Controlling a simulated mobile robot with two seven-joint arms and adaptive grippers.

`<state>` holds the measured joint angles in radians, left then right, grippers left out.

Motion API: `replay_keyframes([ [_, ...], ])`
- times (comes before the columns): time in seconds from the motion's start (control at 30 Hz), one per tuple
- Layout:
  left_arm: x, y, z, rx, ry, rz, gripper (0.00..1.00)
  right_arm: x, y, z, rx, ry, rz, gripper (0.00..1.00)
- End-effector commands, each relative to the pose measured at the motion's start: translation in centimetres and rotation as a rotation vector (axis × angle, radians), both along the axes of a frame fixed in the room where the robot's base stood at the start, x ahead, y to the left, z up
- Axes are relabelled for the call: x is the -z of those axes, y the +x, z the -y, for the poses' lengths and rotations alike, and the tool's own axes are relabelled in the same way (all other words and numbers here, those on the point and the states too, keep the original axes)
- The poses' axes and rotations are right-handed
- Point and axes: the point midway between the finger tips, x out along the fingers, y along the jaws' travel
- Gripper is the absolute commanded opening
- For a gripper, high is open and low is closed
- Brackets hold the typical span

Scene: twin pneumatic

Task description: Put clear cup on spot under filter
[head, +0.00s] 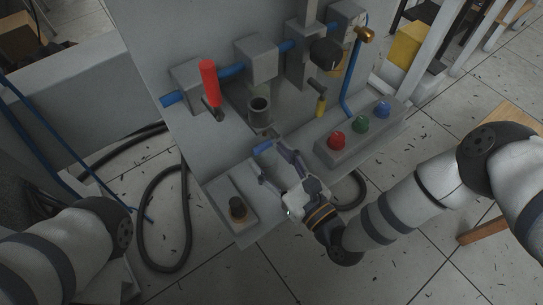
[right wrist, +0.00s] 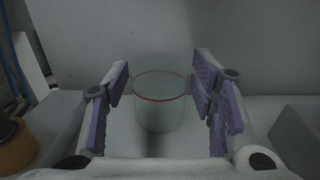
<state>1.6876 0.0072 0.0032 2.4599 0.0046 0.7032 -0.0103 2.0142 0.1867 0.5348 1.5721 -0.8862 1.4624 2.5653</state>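The clear cup (right wrist: 160,108) is see-through with a thin reddish rim and stands upright in the right wrist view. It lies ahead of and between the fingers of my right gripper (right wrist: 160,88), which are spread, with a narrow gap on each side. In the head view my right gripper (head: 272,158) is over the pale ledge at the front of the machine; I cannot make out the cup there. A grey cylinder (head: 260,112) hangs or stands behind the gripper; I cannot tell whether it is the filter. The spot is not clearly visible. My left gripper is out of view.
A red handle (head: 209,84) and grey blocks line the panel behind. A button box (head: 360,136) with red, green and blue buttons stands right of the gripper.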

Motion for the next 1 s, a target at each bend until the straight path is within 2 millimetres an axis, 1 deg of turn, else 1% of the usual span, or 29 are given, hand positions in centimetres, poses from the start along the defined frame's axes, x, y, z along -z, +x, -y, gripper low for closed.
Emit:
replay_keyframes([
  [0.27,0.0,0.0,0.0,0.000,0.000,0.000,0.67,-0.1,0.0,0.0,0.000,0.001,0.001,0.64],
  [0.37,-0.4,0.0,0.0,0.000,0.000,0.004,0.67,-0.6,0.0,0.0,-0.001,0.000,0.002,0.64],
  [0.47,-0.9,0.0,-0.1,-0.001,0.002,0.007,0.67,-0.5,-1.5,1.1,0.000,0.000,-0.002,0.64],
  [0.7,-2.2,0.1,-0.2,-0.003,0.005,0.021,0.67,-0.6,-6.8,5.0,0.001,0.000,-0.002,0.64],
  [0.8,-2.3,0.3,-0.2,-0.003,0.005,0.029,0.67,-0.5,-8.5,6.1,0.000,-0.001,-0.001,0.64],
  [0.9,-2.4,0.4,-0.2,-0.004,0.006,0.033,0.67,-0.5,-9.4,6.8,0.000,0.000,0.000,0.64],
  [1.0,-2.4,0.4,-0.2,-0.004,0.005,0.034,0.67,-0.4,-9.8,7.1,0.000,0.000,0.000,0.64],
])
